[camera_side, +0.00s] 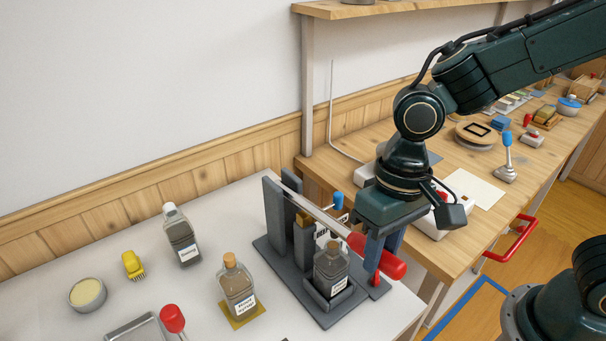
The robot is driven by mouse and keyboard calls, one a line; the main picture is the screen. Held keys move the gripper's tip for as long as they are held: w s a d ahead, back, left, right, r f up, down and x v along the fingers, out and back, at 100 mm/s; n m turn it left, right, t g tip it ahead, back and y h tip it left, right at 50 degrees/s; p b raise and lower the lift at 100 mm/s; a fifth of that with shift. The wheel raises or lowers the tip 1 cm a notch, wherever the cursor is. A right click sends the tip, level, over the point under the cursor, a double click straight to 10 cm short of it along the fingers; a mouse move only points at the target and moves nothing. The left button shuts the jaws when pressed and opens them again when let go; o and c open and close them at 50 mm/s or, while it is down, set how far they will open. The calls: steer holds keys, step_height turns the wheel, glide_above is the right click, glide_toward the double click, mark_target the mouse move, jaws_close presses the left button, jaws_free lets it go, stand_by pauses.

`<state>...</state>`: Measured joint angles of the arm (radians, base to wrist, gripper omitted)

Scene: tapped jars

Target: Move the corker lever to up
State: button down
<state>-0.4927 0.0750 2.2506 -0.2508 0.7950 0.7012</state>
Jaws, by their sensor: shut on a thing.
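The corker (268,245) is a dark grey base with two upright posts, standing at the right of the white tabletop. Its metal lever (318,214) runs from the posts toward the lower right and ends in a red handle (393,267). My gripper (382,268) points down at that handle and is shut on it, with the fingers around the red grip. A dark bottle (331,268) with a label stands upright in the corker's holder, under the lever. The bottle's top is close to the lever, and I cannot tell whether they touch.
A corked bottle (237,287) stands on a yellow mat left of the corker. Another bottle (181,236), a yellow brush (133,265), a round tin (88,294) and a red-knobbed tool (172,319) are farther left. A wooden bench (440,245) with several items lies behind on the right.

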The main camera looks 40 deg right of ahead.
steer(key=shift+w+a+r+g, duration=0.15)
steer(key=shift+w+r+g, duration=0.25)
steer(key=shift+r, duration=0.65)
steer(key=shift+w+a+r+g, duration=0.1)
steer(key=shift+w+r+g, duration=0.35)
steer(key=shift+r, duration=0.65)
steer(key=shift+w+a+r+g, duration=0.2)
steer(key=shift+r+g, duration=0.35)
steer(key=shift+r, duration=0.5)
steer(key=shift+w+d+r+g, duration=0.2)
steer(key=shift+w+r, duration=0.1)
steer(key=shift+r, duration=0.2)
steer(key=shift+w+d+r+g, duration=0.1)
steer(key=shift+w+r+g, duration=0.15)
steer(key=shift+r, duration=0.2)
steer(key=c, duration=1.1)
jaws_free()
steer(key=shift+c, duration=0.2)
steer(key=shift+d, duration=0.1)
steer(key=shift+s+f, duration=0.15)
steer(key=shift+f, duration=0.1)
